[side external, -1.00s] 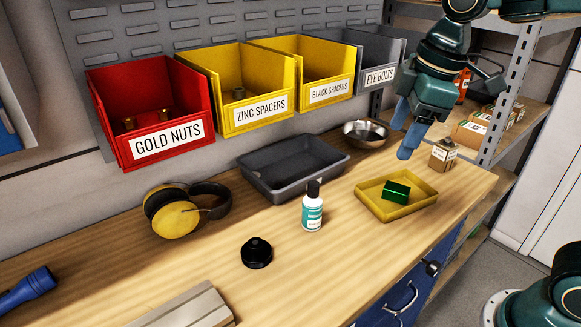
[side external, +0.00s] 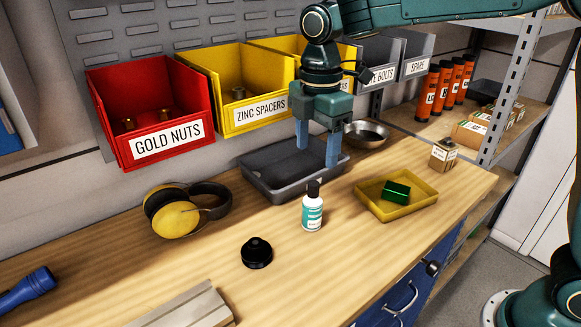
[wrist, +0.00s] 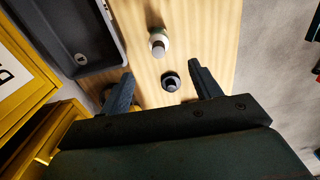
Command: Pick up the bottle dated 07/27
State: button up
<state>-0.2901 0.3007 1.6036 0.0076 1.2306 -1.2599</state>
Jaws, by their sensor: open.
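A white bottle (side external: 312,213) with a teal label and black cap stands upright on the wooden bench, in front of the grey tray. Any date on it is too small to read. In the wrist view the bottle (wrist: 159,44) shows from above, beyond the fingertips. My gripper (side external: 317,156) is open and empty, pointing down above the tray's right part and behind the bottle in the side view. In the wrist view the gripper (wrist: 161,74) has its fingers spread with nothing between them touching.
The grey tray (side external: 262,184), yellow tray (side external: 416,208) with a green box, black knob (side external: 256,252) and yellow earmuffs (side external: 175,217) surround the bottle. Labelled bins (side external: 168,139) line the back. Several orange tubes (side external: 444,85) stand on the shelf. The bench front is fairly clear.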

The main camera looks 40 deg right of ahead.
aim_at(315, 184)
jog(key=shift+f, duration=4.3)
jog(key=shift+f, duration=0.15)
jog(key=shift+w+d+f, duration=0.1)
jog(key=shift+w+f, duration=0.05)
jog(key=shift+f, duration=2.3)
jog(key=c, duration=1.1)
